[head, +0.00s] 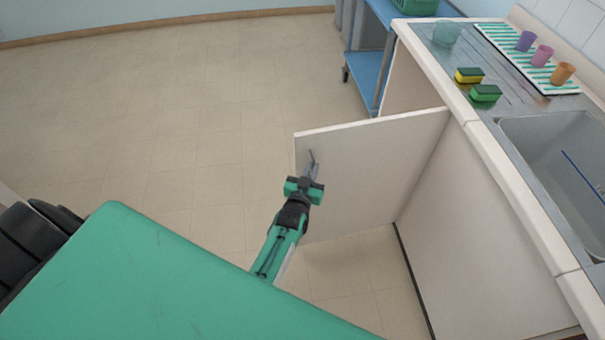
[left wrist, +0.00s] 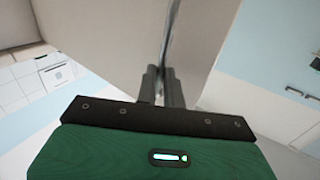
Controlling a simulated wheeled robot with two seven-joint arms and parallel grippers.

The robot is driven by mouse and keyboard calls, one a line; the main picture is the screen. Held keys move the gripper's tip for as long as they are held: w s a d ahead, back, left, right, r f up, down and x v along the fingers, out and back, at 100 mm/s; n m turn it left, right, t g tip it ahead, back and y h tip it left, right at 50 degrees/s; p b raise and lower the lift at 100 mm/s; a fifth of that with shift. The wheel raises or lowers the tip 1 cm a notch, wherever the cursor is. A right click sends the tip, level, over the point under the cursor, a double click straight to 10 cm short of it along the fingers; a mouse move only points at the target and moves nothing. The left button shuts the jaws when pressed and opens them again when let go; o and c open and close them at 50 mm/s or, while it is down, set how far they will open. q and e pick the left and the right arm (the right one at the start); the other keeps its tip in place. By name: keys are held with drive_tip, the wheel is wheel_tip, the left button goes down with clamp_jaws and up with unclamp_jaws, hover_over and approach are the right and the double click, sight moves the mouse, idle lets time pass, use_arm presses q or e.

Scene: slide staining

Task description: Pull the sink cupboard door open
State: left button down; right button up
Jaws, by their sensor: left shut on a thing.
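The pale sink cupboard door (head: 375,165) stands swung well out from the counter front, hinged at its right edge. Its thin metal handle (head: 311,156) is near the door's free edge. My left gripper (head: 313,172) is shut on this handle. In the left wrist view the two dark fingers (left wrist: 164,86) close around the handle bar (left wrist: 170,40), with the door panel (left wrist: 105,40) beside it. My right gripper is not in view.
A blue trolley (head: 367,72) stands past the counter's far end. The tiled floor (head: 190,110) left of the door is clear.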

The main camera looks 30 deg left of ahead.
use_arm(q)
drive_tip(key=shift+w+d+r, duration=0.1)
drive_tip(key=shift+d+r, duration=0.15)
drive_tip(key=shift+d, duration=0.65)
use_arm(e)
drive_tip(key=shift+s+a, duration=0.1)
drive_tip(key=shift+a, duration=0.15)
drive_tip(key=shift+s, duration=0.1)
use_arm(q)
drive_tip(key=c, duration=1.9)
unclamp_jaws()
drive_tip(key=o, duration=0.4)
drive_tip(key=shift+w+d+f, duration=0.1)
drive_tip(key=shift+w+d, duration=0.05)
drive_tip(key=shift+c, duration=0.2)
drive_tip(key=shift+w+d, duration=0.1)
drive_tip(key=shift+a+f, duration=0.1)
drive_tip(key=shift+a, duration=0.1)
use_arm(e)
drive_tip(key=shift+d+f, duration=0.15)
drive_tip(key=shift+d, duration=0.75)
